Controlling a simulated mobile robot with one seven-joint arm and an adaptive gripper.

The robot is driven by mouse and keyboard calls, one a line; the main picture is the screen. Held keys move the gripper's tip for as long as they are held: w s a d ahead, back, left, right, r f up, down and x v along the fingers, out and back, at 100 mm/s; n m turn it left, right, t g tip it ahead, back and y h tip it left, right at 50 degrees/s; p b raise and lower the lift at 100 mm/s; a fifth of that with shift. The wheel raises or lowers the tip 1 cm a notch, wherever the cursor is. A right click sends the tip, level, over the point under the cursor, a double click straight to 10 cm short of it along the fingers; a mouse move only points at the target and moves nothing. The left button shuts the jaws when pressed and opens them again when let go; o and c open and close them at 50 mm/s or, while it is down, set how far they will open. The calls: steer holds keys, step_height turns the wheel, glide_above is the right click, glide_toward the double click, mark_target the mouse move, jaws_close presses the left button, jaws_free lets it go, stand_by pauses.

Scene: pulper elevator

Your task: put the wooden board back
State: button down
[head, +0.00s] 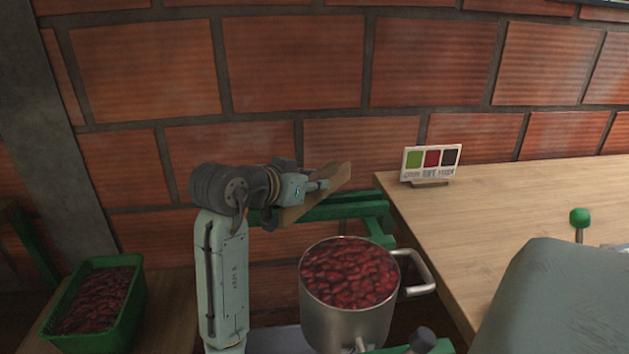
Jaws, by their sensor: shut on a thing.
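The wooden board (337,179) is a thin, light brown piece in the head view, left of the table. My gripper (322,185) is shut on it and holds it tilted in the air, in front of the brick wall. The board is above a green metal frame (355,204), and I cannot tell whether it touches the frame. Part of the board is hidden behind my gripper.
A metal pot (345,322) full of red beans stands just below the board, its handle toward the table (500,220). A small colour sign (431,162) stands on the table. A green crate (98,333) of dark red beans is at lower left. A grey cover (565,305) is at lower right.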

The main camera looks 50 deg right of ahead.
steer(key=c, duration=1.5)
jaws_free()
steer(key=shift+c, duration=0.2)
steer(key=shift+r, duration=0.4)
steer(key=v, duration=1.2)
steer(key=shift+f, duration=0.1)
